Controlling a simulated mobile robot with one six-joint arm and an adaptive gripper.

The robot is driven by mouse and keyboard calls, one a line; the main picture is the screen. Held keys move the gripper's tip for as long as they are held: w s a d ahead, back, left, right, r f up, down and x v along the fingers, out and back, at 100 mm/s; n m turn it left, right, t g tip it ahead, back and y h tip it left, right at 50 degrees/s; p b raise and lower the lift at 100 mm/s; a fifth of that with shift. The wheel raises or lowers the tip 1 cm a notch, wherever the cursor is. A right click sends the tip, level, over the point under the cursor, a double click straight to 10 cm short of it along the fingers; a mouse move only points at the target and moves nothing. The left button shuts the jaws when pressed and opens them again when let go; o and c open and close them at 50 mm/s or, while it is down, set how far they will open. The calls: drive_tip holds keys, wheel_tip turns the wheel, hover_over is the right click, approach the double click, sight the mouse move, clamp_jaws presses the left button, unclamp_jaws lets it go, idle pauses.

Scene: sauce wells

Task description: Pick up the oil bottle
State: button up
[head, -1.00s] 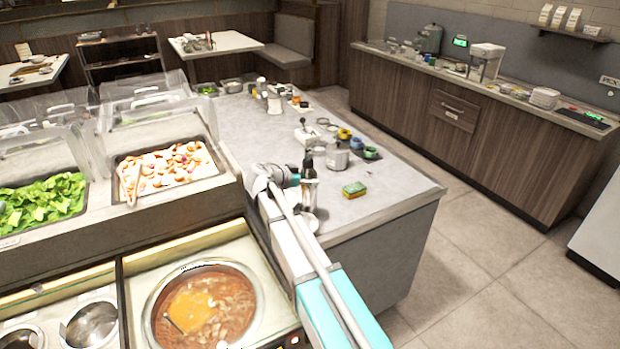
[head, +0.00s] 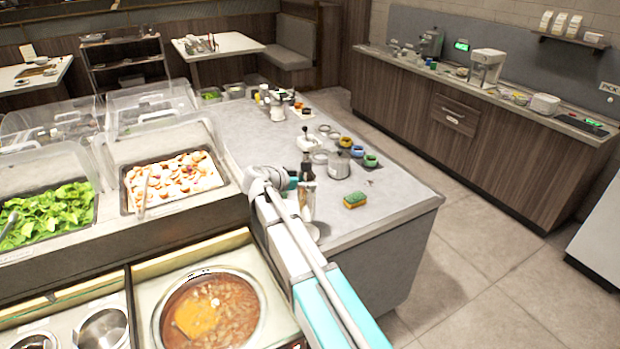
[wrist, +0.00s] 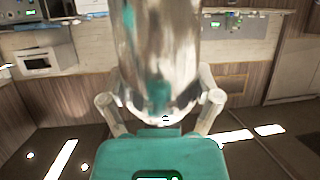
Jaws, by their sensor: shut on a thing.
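A shiny silver metal bottle (wrist: 158,50), which I take for the oil bottle, stands upright in the wrist view with its top cut off by the picture edge. My gripper (wrist: 160,104) has one finger on each side of its lower part and is shut on it. In the head view the silver bottle (head: 307,202) shows just right of my gripper (head: 293,184), over the near left part of the grey counter (head: 385,203). A dark narrow shape shows right above it; I cannot tell whether it belongs to the bottle.
A green and yellow sponge (head: 354,200) lies to the right on the counter. A food pan (head: 172,184) and a soup pot (head: 211,309) are on the left.

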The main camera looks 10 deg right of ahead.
sight(304, 177)
drive_tip(key=s+r+p, duration=0.1)
drive_tip(key=a+r+p, duration=0.1)
drive_tip(key=shift+s+r, duration=0.35)
drive_tip(key=shift+s, duration=0.05)
drive_tip(key=s+a+r+p, duration=0.3)
drive_tip(key=s+a, duration=0.1)
drive_tip(key=s, duration=0.3)
drive_tip(key=shift+s+a+r+p, duration=0.2)
drive_tip(key=shift+a+r+p, duration=0.15)
drive_tip(key=shift+a+p, duration=0.05)
drive_tip(key=shift+s+a, duration=0.1)
